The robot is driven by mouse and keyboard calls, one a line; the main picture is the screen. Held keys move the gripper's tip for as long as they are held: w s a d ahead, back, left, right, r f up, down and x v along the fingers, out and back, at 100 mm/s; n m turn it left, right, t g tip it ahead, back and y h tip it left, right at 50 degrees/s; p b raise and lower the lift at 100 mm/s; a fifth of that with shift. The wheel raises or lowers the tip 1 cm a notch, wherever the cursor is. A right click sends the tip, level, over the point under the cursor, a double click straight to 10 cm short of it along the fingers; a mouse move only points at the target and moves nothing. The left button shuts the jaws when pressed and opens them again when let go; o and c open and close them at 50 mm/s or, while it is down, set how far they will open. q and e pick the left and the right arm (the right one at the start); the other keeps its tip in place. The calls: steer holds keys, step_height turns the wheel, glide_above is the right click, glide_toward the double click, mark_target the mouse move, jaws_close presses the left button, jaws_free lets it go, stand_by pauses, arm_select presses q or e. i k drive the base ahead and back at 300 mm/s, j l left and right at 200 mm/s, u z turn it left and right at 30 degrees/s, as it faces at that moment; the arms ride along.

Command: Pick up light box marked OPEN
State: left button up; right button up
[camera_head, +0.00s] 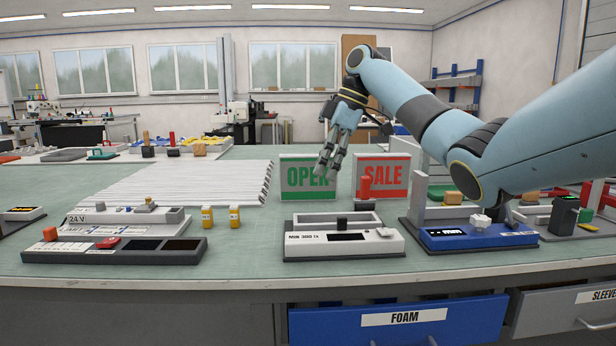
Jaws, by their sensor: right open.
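I cannot tell whether the fingers touch the box. Nothing shows between them. A second light box marked SALE (396,176), with red letters, stands just to its right, with a small gap between them. My left gripper is not in view.
A white meter (343,243) stands in front of the boxes, and a blue device (474,235) to its right. White strips (180,182) lie flat to the left. Two small yellow bottles (207,217) stand near them.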

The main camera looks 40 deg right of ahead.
mark_target(298, 182)
steer(key=i+l, duration=0.3)
steer(key=l, duration=0.15)
steer(key=i+l, duration=0.65)
steer(key=l, duration=0.25)
